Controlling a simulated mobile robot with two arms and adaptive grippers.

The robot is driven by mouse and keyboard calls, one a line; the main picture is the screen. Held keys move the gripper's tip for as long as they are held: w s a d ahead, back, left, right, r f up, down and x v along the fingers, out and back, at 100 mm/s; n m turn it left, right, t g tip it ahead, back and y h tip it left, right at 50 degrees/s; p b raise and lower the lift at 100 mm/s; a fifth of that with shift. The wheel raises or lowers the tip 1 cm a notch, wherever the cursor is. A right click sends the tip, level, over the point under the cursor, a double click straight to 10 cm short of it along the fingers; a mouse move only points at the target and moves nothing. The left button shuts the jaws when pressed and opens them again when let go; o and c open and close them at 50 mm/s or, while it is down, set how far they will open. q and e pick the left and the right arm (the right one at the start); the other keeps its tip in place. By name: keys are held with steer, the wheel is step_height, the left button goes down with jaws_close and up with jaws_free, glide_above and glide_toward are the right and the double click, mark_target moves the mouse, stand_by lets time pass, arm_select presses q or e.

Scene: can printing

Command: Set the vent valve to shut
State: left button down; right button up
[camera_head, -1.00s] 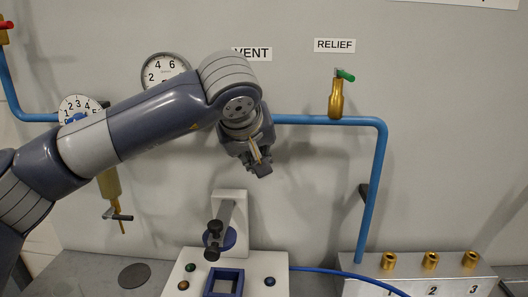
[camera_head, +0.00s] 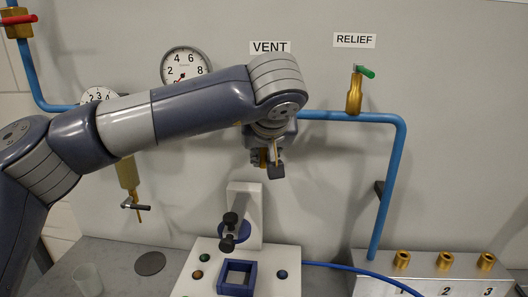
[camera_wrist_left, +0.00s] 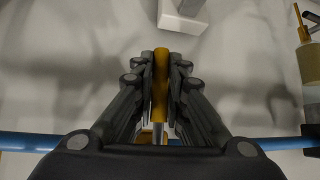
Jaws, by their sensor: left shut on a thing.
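The VENT label (camera_head: 270,47) is on the wall, above my left arm. My left gripper (camera_head: 270,165) hangs below the blue pipe line, under that label. In the left wrist view my left gripper (camera_wrist_left: 161,65) is shut on a yellow lever (camera_wrist_left: 160,90), which lies between its fingers and runs up the picture, across the pipe's line. I take it for the vent valve's lever. The valve's body is mostly hidden behind my arm in the head view. My right gripper is in neither view.
The blue pipe (camera_head: 345,116) runs to the relief valve (camera_head: 354,92) with its green handle. A red-handled valve (camera_head: 17,24) is at the upper left. A white machine (camera_head: 245,205) stands below my gripper. A clear cup (camera_head: 88,279) stands at the lower left.

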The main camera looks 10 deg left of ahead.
arm_select(q)
steer(key=shift+f, duration=0.1)
steer(key=c, duration=1.6)
jaws_free()
steer(key=shift+s+r, duration=0.1)
steer(key=shift+r, duration=0.1)
steer(key=v, duration=1.1)
steer(key=shift+s+r, duration=0.15)
steer(key=shift+s, duration=0.1)
